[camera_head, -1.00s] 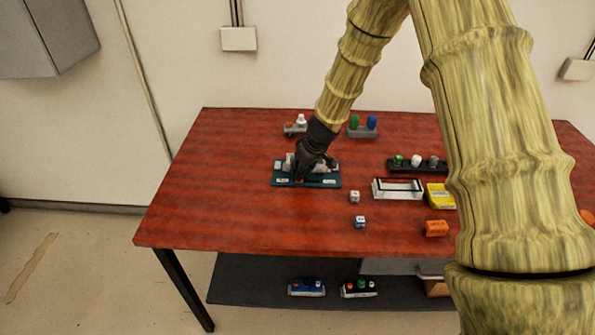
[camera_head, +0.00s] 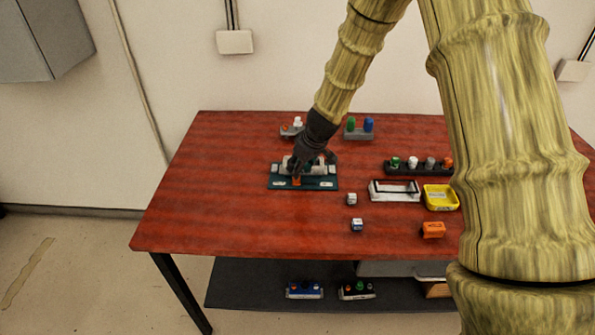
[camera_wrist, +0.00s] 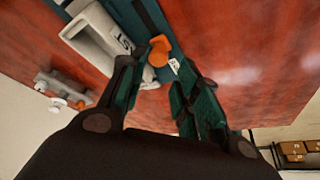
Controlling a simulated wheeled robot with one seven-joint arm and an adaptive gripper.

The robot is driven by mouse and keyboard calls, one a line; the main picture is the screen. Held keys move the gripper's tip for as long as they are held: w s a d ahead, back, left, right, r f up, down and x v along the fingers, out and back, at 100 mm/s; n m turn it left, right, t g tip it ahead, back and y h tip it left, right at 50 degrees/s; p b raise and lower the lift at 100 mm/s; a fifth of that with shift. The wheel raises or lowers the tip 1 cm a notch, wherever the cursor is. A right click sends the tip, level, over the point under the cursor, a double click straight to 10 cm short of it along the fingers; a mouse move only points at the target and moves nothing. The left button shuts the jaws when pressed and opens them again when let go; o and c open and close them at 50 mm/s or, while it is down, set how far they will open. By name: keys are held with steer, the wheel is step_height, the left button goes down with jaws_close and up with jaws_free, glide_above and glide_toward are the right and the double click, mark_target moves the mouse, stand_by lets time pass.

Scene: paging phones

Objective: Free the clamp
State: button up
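A dark teal base plate (camera_head: 275,184) with white labels lies on the left half of the red table. It carries a pale grey block, which shows as a white-grey housing in the wrist view (camera_wrist: 92,38). I see no clear contact. My gripper (camera_head: 300,170) hides part of the block in the head view.
Grey holders with coloured knobs (camera_head: 359,134) stand behind. To the right are a black rack (camera_head: 395,168), a white frame (camera_head: 380,195), a yellow tray (camera_head: 440,207) and an orange block (camera_head: 433,230). Two small cubes (camera_head: 352,199) lie nearer. The table's front left is clear.

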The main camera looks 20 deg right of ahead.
steer(key=v, duration=0.8)
stand_by(0.4)
